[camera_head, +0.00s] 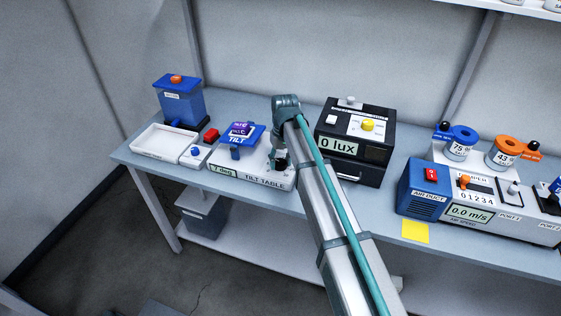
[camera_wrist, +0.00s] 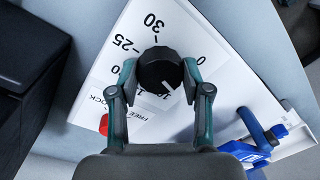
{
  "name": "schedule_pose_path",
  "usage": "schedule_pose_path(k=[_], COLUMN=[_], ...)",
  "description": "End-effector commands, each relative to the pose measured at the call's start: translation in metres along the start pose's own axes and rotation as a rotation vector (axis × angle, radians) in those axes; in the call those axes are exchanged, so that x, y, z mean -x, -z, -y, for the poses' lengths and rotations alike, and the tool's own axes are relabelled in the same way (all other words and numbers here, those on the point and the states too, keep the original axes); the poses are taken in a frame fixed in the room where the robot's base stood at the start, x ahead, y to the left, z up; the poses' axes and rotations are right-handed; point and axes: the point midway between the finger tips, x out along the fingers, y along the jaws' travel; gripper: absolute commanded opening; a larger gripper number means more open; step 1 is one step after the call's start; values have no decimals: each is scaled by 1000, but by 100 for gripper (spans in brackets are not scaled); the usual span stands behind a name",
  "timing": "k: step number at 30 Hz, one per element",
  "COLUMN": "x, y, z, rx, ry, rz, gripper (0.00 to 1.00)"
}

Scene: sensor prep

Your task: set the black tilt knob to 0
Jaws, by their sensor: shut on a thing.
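The black tilt knob (camera_wrist: 160,68) sits on the white dial face of the tilt table (camera_head: 262,183). In the wrist view my gripper (camera_wrist: 160,78) has one finger on each side of the knob and is shut on it. The knob's white mark points to the lower right. The dial shows 30, 25 and 0 marks; labels below the knob are partly hidden. The table's display (camera_head: 222,171) reads 7 deg. In the head view my gripper (camera_head: 279,160) is at the right side of the tilt table, and the knob is mostly hidden.
A red lever tip (camera_wrist: 104,124) stands beside a LOCK/FREE label. The table's blue platform (camera_head: 240,137) is left of my gripper. A black lux box (camera_head: 355,145) stands close on the right. A white tray (camera_head: 165,143) lies at the left.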

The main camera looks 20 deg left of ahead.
Motion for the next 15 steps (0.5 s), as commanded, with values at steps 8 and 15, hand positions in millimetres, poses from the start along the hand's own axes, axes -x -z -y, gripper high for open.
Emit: schedule_pose_path(k=[8,15], x=[-1,-1], y=[0,1], z=[0,0], rx=[263,491], ry=[0,0], rz=[19,32], gripper=[13,13])
